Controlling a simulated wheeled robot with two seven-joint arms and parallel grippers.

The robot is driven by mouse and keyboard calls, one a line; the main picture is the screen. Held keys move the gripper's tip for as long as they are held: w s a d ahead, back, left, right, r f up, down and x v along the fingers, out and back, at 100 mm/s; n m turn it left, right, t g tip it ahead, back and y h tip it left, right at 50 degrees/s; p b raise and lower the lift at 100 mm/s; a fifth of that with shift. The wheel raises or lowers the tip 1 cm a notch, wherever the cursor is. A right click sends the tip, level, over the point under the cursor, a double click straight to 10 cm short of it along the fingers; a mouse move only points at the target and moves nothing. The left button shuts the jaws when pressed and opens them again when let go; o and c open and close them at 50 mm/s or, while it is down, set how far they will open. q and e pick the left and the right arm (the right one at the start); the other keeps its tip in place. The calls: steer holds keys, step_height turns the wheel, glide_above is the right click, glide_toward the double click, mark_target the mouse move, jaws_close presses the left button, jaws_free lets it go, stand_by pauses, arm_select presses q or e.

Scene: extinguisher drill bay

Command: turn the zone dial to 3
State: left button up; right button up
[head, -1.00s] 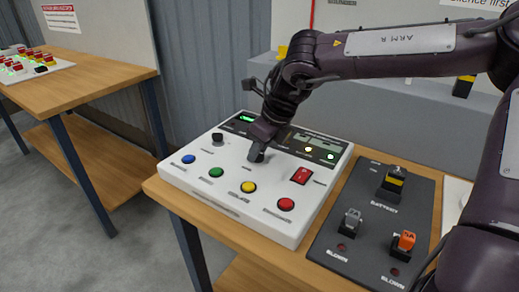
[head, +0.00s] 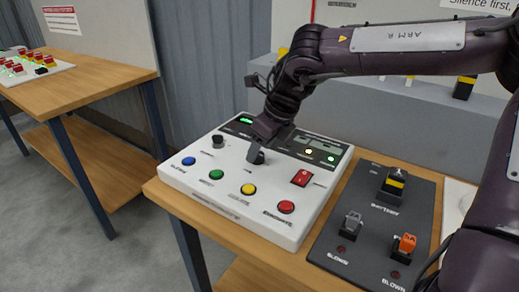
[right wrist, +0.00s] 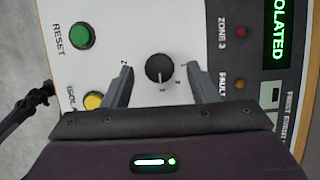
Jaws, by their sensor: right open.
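The zone dial (right wrist: 159,68) is a round dark knob on the white control panel (head: 205,190). A pale pointer line on it points toward the bottom of the right wrist view; the small marks around it are too blurred to read surely. In the head view the dial (head: 256,157) shows just under my right gripper (head: 262,146). My right gripper's fingers are open, one on each side of the dial in the wrist view, with visible gaps and no clear contact.
Blue, green, yellow and red buttons line the panel's front. A dark battery board (head: 375,220) lies at right. The wrist view shows a green "ISOLATED" display (right wrist: 280,30).

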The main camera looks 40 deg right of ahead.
mark_target(270, 166)
arm_select(q)
steer(key=shift+s+a+f, duration=0.1)
steer(key=shift+s+f, duration=0.1)
steer(key=shift+s, duration=0.35)
arm_select(e)
steer(key=a+v, duration=0.1)
steer(key=v, duration=0.5)
steer(key=shift+d+r, duration=0.15)
steer(key=shift+d, duration=0.35)
arm_select(q)
steer(key=shift+w, duration=0.15)
arm_select(e)
steer(key=shift+s, duration=0.15)
